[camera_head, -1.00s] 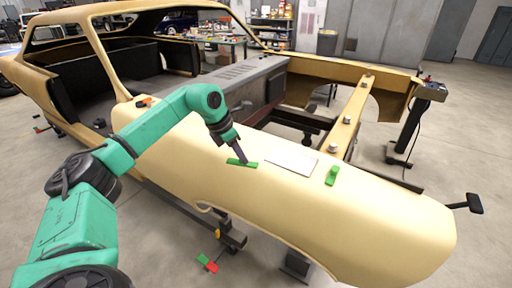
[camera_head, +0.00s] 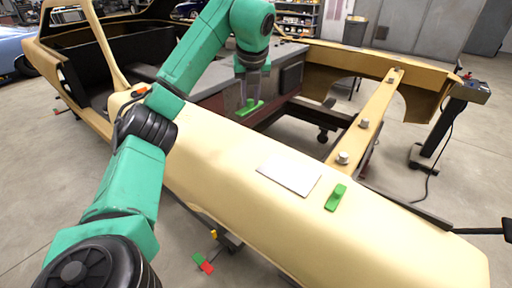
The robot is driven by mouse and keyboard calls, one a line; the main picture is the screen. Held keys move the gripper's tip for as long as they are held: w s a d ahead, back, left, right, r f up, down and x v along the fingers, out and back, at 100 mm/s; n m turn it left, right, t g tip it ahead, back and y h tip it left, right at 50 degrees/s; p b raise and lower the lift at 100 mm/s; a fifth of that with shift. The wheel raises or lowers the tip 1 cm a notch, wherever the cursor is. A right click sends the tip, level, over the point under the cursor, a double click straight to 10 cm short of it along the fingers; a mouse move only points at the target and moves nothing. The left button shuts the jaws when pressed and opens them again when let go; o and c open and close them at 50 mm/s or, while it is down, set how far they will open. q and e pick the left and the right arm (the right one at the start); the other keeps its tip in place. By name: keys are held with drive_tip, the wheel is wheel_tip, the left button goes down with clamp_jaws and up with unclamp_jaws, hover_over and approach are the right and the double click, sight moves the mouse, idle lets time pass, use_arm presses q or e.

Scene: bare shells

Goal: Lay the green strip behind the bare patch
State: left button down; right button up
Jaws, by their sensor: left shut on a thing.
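My left gripper (camera_head: 249,98) points down and is shut on a green strip (camera_head: 252,107). The strip shows at the fender's inner edge, up and left of the bare patch, apart from it. Its exact height is hard to tell. The bare patch (camera_head: 290,177) is a pale rectangle on top of the cream fender (camera_head: 370,235). A second green piece (camera_head: 336,197), with a small knob, lies on the fender just right of the patch. My right gripper is not in view.
The car shell's open engine bay (camera_head: 300,122) lies beyond the fender. A cream rail with several metal knobs (camera_head: 364,124) runs along it. An orange piece (camera_head: 141,89) sits near the windscreen pillar. Red and green bits (camera_head: 205,264) show low by the floor. The fender's front is clear.

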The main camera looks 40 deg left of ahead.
sight(245, 112)
use_arm(q)
drive_tip(key=f, duration=0.1)
drive_tip(key=s+f, duration=0.1)
drive_tip(key=f, duration=0.1)
drive_tip(key=s+f, duration=0.1)
drive_tip(key=f, duration=0.1)
drive_tip(key=shift+s+f, duration=0.2)
drive_tip(key=shift+s, duration=0.05)
drive_tip(key=f, duration=0.3)
drive_tip(key=w+f+p, duration=0.1)
drive_tip(key=f, duration=0.5)
drive_tip(key=shift+w+f+p, duration=0.2)
drive_tip(key=shift+w+p, duration=0.1)
drive_tip(key=shift+p, duration=0.1)
drive_tip(key=shift+s+f, duration=0.15)
drive_tip(key=shift+f, duration=0.15)
drive_tip(key=c, duration=0.7)
unclamp_jaws()
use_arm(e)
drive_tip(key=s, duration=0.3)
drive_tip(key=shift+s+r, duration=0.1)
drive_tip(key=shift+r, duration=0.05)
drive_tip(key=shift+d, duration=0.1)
